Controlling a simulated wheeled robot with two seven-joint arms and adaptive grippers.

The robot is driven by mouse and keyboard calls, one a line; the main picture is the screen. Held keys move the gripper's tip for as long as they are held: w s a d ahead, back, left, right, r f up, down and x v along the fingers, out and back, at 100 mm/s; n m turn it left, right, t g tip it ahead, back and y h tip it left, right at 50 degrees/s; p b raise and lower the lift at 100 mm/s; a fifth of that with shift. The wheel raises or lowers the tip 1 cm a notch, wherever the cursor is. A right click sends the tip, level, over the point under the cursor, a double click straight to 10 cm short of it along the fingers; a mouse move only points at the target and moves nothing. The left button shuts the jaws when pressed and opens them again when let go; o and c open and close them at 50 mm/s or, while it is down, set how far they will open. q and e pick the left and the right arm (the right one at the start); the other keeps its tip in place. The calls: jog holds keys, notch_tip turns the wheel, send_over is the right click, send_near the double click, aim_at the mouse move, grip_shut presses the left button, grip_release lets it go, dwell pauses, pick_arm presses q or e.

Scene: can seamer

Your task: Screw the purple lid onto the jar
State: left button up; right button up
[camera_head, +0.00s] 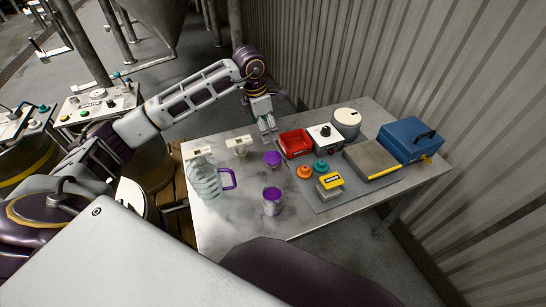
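A small purple lid-like piece (272,158) lies on the grey table, near its middle. A small greyish jar (272,206) stands upright nearer to me, with purple at its top; I cannot tell whether that is a rim, a cover or contents. The purple piece and the jar are apart. My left gripper (267,132) points down over the far part of the table, beyond the purple piece and left of a red bin. It touches neither piece nor jar. Its fingers are too small to judge their gap. My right gripper is out of view.
A clear jug (205,180) with a purple handle stands at the left. The red bin (295,143), a white box with a knob (325,138), orange (304,171) and teal (320,166) knobs, a yellow-topped block (330,182) and a blue case (410,140) crowd the right.

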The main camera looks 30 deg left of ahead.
pick_arm(q)
jog(key=shift+f, duration=0.1)
send_over(272, 157)
jog(key=a, duration=0.1)
jog(key=shift+s+f, duration=0.15)
jog(key=shift+f, duration=1.95)
jog(key=shift+s+f, duration=0.1)
jog(key=shift+f, duration=2)
jog(key=shift+w+d+f, duration=0.1)
jog(key=shift+d+f, duration=0.05)
jog(key=shift+f, duration=0.7)
jog(key=shift+w+d+f, duration=0.1)
jog(key=shift+d+f, duration=0.1)
jog(key=shift+f, duration=0.65)
jog(key=shift+d+f, duration=0.15)
jog(key=shift+f, duration=0.7)
jog(key=c, duration=0.8)
